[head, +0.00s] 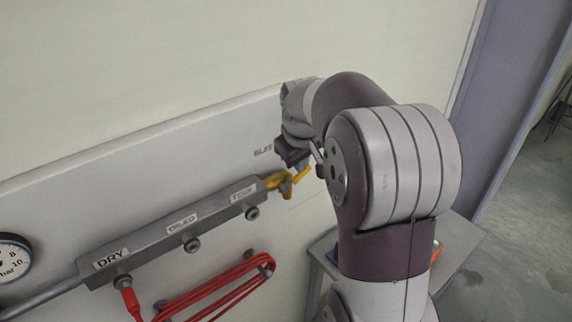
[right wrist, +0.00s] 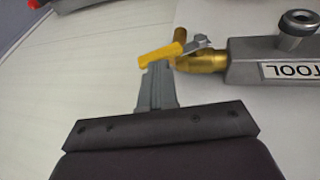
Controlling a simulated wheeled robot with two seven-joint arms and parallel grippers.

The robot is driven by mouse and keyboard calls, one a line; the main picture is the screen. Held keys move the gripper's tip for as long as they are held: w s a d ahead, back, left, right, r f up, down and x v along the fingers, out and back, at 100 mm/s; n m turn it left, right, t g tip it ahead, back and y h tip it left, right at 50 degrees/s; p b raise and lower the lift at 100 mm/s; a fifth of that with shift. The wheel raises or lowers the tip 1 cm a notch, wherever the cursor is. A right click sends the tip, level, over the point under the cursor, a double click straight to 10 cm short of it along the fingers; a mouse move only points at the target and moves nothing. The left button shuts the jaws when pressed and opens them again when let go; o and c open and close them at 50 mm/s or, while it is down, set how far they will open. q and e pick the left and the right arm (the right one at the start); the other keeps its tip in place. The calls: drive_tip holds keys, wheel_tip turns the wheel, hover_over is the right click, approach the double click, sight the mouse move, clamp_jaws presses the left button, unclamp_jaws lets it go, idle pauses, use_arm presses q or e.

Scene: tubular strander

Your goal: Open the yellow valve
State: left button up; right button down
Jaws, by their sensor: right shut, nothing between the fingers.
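The yellow valve (head: 283,184) sits on the right end of the grey manifold bar (head: 180,235), at the "TOOL" end. Its yellow lever handle (right wrist: 160,54) slants away from the brass body (right wrist: 203,63) in the right wrist view. My right gripper (right wrist: 157,70) is shut and empty, with its fingertips right at the lever's near side. I cannot tell whether they touch it. In the head view my right gripper (head: 299,167) is just above the valve, partly hidden by my right arm. My left gripper is not in view.
The manifold is mounted on a pale wall panel (head: 110,185). A pressure gauge (head: 12,258) is at far left. A red coiled hose (head: 215,290) hangs below the bar. A grey table (head: 457,245) stands behind my right arm. The wall above the panel is clear.

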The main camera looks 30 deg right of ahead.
sight(309, 166)
drive_tip(key=shift+d+f+b, duration=0.65)
drive_tip(key=shift+d+f, duration=0.4)
drive_tip(key=shift+d, duration=0.15)
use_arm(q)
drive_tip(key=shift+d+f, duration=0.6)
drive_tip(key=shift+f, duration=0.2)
use_arm(e)
drive_tip(key=shift+d+f, duration=0.2)
drive_tip(key=shift+d, duration=0.2)
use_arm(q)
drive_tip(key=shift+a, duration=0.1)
use_arm(e)
drive_tip(key=shift+a, duration=0.1)
